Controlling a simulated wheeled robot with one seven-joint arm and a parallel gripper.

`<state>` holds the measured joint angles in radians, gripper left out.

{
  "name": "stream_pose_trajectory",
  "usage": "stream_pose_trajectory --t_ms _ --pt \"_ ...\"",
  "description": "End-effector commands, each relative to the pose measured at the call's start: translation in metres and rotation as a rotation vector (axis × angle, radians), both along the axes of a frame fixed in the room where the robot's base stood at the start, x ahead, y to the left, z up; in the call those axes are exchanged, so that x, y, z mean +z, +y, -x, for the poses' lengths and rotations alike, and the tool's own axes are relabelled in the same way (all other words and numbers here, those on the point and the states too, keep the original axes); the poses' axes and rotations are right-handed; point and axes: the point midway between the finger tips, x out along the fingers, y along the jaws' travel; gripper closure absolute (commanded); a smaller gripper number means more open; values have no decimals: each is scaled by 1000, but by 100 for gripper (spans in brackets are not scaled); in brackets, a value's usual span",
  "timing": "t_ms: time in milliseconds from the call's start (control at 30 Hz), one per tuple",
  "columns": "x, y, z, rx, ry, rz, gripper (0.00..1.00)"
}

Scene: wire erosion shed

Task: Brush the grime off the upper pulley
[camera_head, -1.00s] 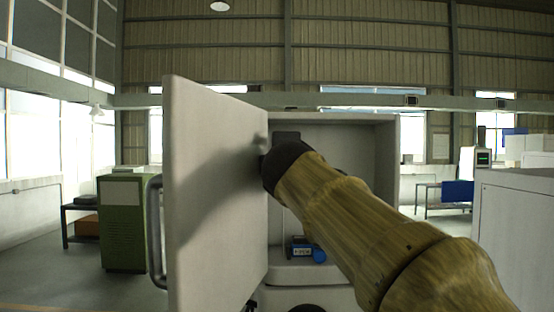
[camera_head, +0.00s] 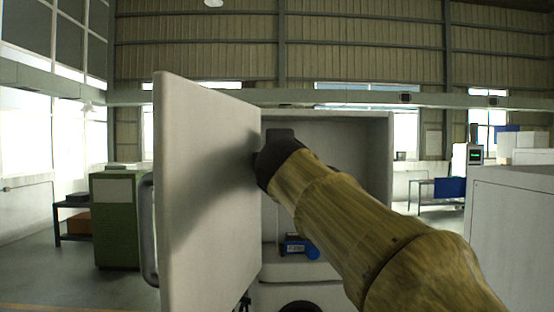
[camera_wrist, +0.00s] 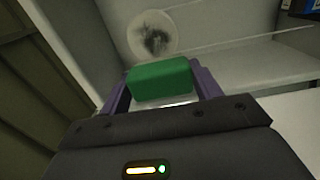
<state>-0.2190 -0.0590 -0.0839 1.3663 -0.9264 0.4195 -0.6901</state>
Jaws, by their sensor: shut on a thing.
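The upper pulley (camera_wrist: 153,35) is a pale, round disc with a dark smudge of grime on its face, at the top of the wrist view. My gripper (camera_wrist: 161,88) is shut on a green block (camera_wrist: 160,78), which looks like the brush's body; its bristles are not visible. The green block lies just below the pulley in the wrist view, and I cannot tell whether they touch. In the head view my arm reaches into the open cabinet (camera_head: 378,170), and my wrist hides the pulley and the held block.
The cabinet door (camera_head: 205,190) stands open close to the left of my arm. A blue item (camera_head: 298,246) lies on the cabinet's lower ledge. A green cabinet (camera_head: 115,225) stands farther left, and a pale machine (camera_head: 512,235) is at the right.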

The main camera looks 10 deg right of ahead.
Motion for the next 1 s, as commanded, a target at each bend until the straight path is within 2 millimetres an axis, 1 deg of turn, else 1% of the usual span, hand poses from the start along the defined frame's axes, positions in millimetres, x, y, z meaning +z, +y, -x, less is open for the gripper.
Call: stream_pose_trajectory --t_ms 400,500,833,1000 --pt "2 -26 7 -2 0 0 64" --pt "1 -30 8 0 0 -1 64" --pt "1 -31 8 0 0 0 64" --pt "2 -41 10 -2 0 1 64"
